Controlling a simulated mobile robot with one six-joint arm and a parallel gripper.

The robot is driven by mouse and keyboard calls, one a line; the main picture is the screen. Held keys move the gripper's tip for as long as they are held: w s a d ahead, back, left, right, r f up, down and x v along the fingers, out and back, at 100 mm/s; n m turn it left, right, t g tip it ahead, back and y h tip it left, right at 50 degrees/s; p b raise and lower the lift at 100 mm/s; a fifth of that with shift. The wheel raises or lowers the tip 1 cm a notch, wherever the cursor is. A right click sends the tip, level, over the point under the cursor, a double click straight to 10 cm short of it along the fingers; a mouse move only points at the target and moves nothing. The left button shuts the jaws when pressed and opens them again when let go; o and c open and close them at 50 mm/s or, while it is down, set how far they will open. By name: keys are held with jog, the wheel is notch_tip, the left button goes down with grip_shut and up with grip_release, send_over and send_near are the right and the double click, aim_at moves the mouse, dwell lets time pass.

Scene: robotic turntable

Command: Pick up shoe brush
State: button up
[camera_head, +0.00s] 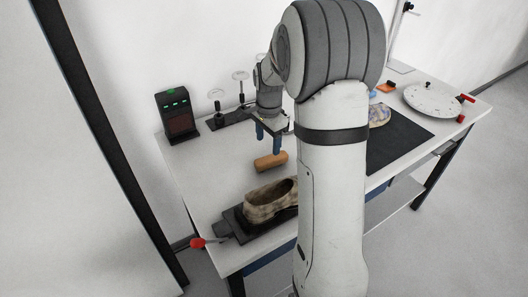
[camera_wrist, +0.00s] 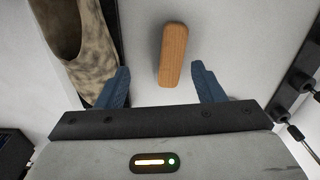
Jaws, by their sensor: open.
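The shoe brush (camera_head: 270,161) shows as an orange-brown wooden block on the white table, behind the shoe. In the wrist view the brush (camera_wrist: 173,55) lies lengthwise ahead of and between my fingers, with gaps on both sides. My gripper (camera_head: 269,144) has blue fingers and hangs just above the brush in the head view. In the wrist view my gripper (camera_wrist: 164,84) is open and empty, its two fingers spread wide. I see no contact with the brush. Any bristles are hidden underneath.
A worn beige shoe (camera_head: 268,201) sits on a dark holder with a red knob (camera_head: 197,243) in front of the brush; in the wrist view the shoe (camera_wrist: 98,50) is close to the left finger. A black box (camera_head: 178,116) and small stands are behind. A dark mat (camera_head: 405,142) and round turntable (camera_head: 432,99) are right.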

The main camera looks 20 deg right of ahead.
aim_at(272, 158)
jog(key=w+f, duration=0.1)
jog(key=d+f+m, duration=0.1)
jog(key=w+d+f+m, duration=0.1)
jog(key=f, duration=0.1)
jog(key=shift+w, duration=0.3)
jog(key=f, duration=0.2)
jog(key=f+p, duration=0.1)
jog(key=f, duration=0.2)
jog(key=f+p, duration=0.1)
jog(key=f, duration=0.1)
jog(key=shift+w+d+f, duration=0.25)
jog(key=shift+f, duration=0.1)
jog(key=c, duration=1.1)
